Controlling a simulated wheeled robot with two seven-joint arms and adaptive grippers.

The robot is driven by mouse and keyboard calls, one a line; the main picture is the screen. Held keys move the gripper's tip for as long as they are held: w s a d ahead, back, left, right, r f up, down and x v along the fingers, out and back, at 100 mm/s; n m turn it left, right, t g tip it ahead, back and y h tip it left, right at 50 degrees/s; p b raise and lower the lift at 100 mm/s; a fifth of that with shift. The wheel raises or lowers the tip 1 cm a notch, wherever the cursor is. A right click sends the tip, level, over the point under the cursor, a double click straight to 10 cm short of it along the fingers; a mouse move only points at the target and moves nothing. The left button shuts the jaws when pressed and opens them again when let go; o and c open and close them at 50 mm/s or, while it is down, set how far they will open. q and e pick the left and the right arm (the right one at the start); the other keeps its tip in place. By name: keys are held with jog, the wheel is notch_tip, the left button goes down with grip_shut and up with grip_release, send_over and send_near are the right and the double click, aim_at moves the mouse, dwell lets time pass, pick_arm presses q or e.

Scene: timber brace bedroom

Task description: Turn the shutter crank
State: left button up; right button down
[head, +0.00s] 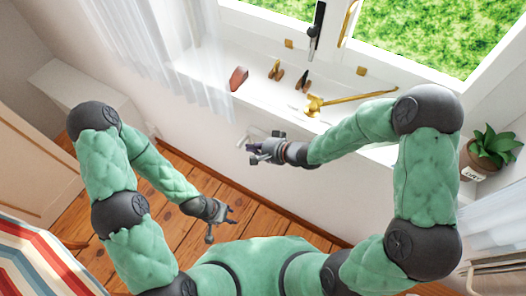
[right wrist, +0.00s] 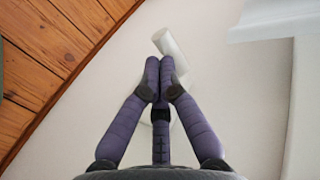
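A white crank (head: 256,131) stands out from the pale wall below the window sill, partly hidden by my right gripper. In the right wrist view, a white cylindrical handle (right wrist: 169,42) lies just beyond the fingertips; its lower end is hidden behind them. My right gripper (head: 259,150) is close by the crank with its fingers spread from the thumb. The right wrist view shows its two front fingers (right wrist: 160,78) side by side, nothing visibly held. Whether they touch the handle is unclear. My left gripper (head: 225,219) is open and empty, low over the wooden floor.
The white window sill (head: 205,66) holds a reddish-brown object (head: 237,79), small wooden pieces (head: 275,70) and a brass tool (head: 345,99). A sheer curtain (head: 165,50) hangs at left. A potted plant (head: 490,150) is at right. The wooden floor (head: 245,208) below is clear.

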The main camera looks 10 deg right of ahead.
jog(key=shift+x, duration=0.95)
jog(key=shift+w+a+r+g+h+p, duration=0.15)
jog(key=shift+w+a+g+h+p, duration=0.35)
jog(key=shift+p, duration=0.95)
jog(key=a+h+p, duration=0.1)
jog(key=p, duration=0.1)
jog(key=w+a+g+h+p, duration=0.1)
jog(key=p, duration=0.3)
jog(key=shift+w+a+f+g+h+p, duration=0.3)
jog(key=shift+a+f+g+h+p, duration=0.05)
jog(key=shift+a+f+g+h, duration=0.05)
jog(key=shift+w+a+r+p+x, duration=0.1)
jog(key=shift+p+x, duration=0.15)
jog(key=shift+x, duration=0.6)
jog(key=shift+w+a+r+p+x, duration=0.15)
jog(key=shift+p+x, duration=0.15)
jog(key=shift+x, duration=0.5)
jog(key=shift+w+a+r+p+x, duration=0.1)
jog(key=shift+p+x, duration=0.15)
jog(key=shift+x, duration=0.6)
